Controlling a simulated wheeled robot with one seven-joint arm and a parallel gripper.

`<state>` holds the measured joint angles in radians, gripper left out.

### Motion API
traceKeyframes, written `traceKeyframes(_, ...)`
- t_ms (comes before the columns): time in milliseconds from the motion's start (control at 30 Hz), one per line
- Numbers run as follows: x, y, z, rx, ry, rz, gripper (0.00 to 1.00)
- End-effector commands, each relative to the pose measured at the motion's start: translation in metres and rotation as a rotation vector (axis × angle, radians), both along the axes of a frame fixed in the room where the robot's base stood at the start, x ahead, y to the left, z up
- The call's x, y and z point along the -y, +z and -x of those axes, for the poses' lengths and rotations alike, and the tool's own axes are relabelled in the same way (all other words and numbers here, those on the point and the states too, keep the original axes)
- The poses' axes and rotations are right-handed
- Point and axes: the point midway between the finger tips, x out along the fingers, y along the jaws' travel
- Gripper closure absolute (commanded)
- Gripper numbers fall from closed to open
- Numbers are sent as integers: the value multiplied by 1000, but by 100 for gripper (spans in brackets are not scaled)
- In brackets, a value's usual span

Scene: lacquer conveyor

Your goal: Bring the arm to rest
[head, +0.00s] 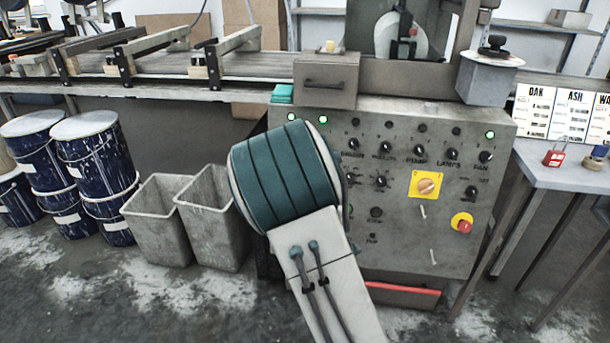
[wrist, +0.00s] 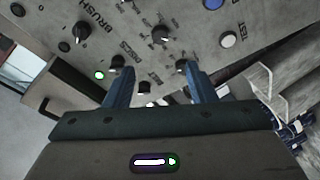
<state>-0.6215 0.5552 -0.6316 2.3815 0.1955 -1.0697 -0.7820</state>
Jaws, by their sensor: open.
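My gripper (wrist: 158,90) shows in the wrist view with its two blue fingers spread apart and nothing between them. It faces the grey control panel (wrist: 210,70) with its black knobs. In the head view my arm's large teal and white joint stands in front of the left part of the control panel (head: 400,250), and my gripper is hidden there. I cannot tell how far the fingertips are from the panel.
The panel carries a yellow-backed rotary switch (head: 426,186) and a red button (head: 463,224). Grey bins (head: 160,222) and blue drums (head: 95,160) stand at left. A conveyor (head: 160,85) runs behind. A side table (head: 565,172) with a red padlock (head: 554,155) stands at right.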

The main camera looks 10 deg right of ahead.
Motion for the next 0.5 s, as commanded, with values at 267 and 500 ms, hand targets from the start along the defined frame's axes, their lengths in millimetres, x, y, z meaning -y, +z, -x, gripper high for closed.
traceKeyframes(267,5,32,11,-109,-47,-174,49)
traceKeyframes(500,2,95,53,-359,-133,-519,49)
